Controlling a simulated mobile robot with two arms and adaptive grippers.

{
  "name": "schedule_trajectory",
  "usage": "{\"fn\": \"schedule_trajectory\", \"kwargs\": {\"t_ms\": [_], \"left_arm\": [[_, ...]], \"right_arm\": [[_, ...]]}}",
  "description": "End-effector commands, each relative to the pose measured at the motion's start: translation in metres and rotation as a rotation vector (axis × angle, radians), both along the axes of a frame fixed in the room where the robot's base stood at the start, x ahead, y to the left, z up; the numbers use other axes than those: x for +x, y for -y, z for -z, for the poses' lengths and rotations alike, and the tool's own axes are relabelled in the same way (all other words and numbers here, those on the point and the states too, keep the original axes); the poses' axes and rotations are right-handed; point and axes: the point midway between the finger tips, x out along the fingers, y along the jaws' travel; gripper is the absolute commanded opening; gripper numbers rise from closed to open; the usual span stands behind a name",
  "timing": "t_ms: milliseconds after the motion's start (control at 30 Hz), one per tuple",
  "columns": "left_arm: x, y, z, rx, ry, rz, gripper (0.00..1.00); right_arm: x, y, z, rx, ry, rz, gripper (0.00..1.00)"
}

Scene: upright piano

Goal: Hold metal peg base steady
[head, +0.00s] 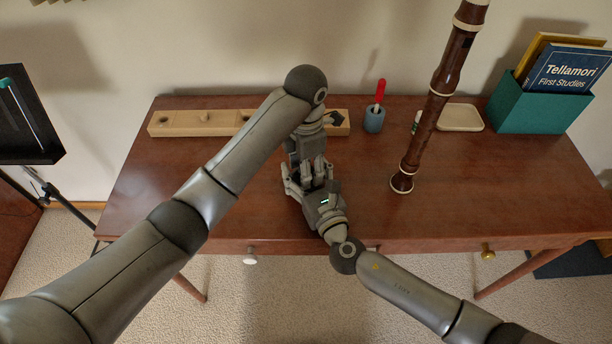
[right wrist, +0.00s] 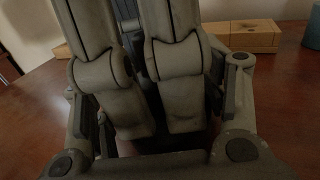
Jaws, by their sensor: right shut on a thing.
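My right gripper (head: 309,178) is low over the front middle of the brown desk (head: 240,190). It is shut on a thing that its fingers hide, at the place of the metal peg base. I cannot make out the peg base itself in either view. My left gripper (head: 306,152) comes down from behind and meets the right one, so that the two overlap. Its fingertips are hidden, and I cannot tell whether it is open or shut. In the right wrist view, grey finger links fill the middle and cover the grasp.
A long wooden block with holes (head: 190,123) lies at the back left, partly behind my left arm. A blue cup (head: 374,120) holds a red-handled tool. A brown woodwind (head: 437,95) stands upright to the right. A cream tray (head: 461,118) and teal box (head: 535,110) are behind.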

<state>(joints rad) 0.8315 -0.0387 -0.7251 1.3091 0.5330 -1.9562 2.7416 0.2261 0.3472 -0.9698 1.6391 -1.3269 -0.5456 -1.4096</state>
Motion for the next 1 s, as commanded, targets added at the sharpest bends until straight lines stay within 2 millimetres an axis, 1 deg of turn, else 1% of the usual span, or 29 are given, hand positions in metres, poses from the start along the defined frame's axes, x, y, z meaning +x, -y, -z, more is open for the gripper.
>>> {"fn": "schedule_trajectory", "kwargs": {"t_ms": [33, 67, 367, 467, 733, 833, 1000], "left_arm": [[0.0001, -0.0001, 0.0000, 0.000, 0.000, 0.000, 0.43], [0.0001, -0.0001, 0.0000, 0.000, 0.000, 0.000, 0.39], [0.0001, -0.0001, -0.0002, 0.000, 0.000, 0.000, 0.01], [0.0001, -0.0001, -0.0003, 0.000, 0.000, 0.017, 0.00], [0.0001, -0.0004, 0.0000, 0.000, 0.000, 0.263, 0.00], [0.0001, -0.0004, 0.0001, 0.000, 0.000, 0.293, 0.00], [0.0001, -0.0005, 0.0001, 0.001, 0.000, 0.292, 0.00]], "right_arm": [[-0.0001, 0.0001, 0.0004, -0.001, -0.001, 0.000, 0.00], [-0.0001, 0.0001, 0.0004, -0.001, -0.001, 0.000, 0.00], [-0.0001, 0.0001, 0.0003, -0.001, -0.001, 0.000, 0.00], [-0.0001, 0.0001, 0.0003, -0.001, 0.000, 0.000, 0.00], [-0.0001, 0.0001, 0.0003, -0.001, 0.000, 0.000, 0.00], [-0.0001, 0.0001, 0.0003, -0.001, 0.000, 0.000, 0.00], [-0.0001, 0.0001, 0.0003, -0.001, 0.000, 0.000, 0.00]]}}
